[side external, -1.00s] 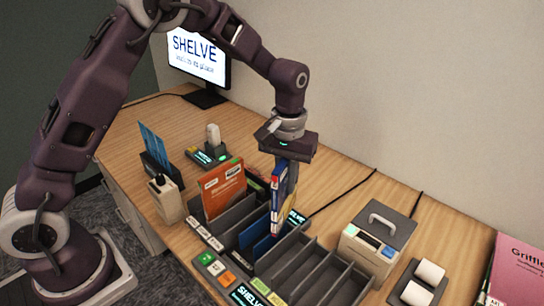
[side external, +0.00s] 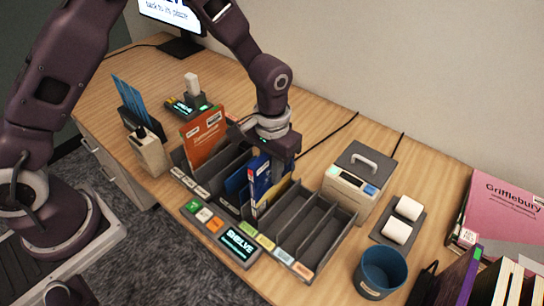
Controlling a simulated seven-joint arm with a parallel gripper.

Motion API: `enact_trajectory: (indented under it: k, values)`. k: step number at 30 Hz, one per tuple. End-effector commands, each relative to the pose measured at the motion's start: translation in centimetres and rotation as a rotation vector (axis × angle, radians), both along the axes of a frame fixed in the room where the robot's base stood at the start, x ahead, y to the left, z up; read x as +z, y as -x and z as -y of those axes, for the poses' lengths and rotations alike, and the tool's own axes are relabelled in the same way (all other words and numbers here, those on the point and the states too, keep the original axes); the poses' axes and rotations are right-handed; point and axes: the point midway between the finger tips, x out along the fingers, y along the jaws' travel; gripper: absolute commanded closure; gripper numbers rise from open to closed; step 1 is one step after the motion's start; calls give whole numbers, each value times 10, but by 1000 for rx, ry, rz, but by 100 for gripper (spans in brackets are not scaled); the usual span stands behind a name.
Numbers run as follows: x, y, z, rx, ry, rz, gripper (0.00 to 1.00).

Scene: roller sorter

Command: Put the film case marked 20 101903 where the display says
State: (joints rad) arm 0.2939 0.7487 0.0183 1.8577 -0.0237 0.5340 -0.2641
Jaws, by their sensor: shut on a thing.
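My gripper (side external: 272,160) is shut on a blue film case (side external: 260,178) with white and yellow markings. The case is upright at the middle of the dark divided rack (side external: 325,238), its lower part down among the dividers. Its number is too small to read, and I cannot tell whether it touches the slot floor. The monitor (side external: 170,12) is cut off at the top, with "back to its place" legible. A small display (side external: 239,244) at the rack's front reads "SHELVE".
The right slots look empty. A grey-lidded box (side external: 350,184), white rolls (side external: 402,222) and a blue bin (side external: 382,272) stand to the right.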

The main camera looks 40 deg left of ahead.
Motion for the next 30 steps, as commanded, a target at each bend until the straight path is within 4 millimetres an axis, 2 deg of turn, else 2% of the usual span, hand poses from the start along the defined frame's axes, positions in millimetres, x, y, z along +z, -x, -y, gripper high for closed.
enact_trajectory:
  k: [6, 30]
  values:
    - [-16, 0, 0, 1, 0, -1, 100]
    - [-24, 0, 0, 1, 0, 0, 100]
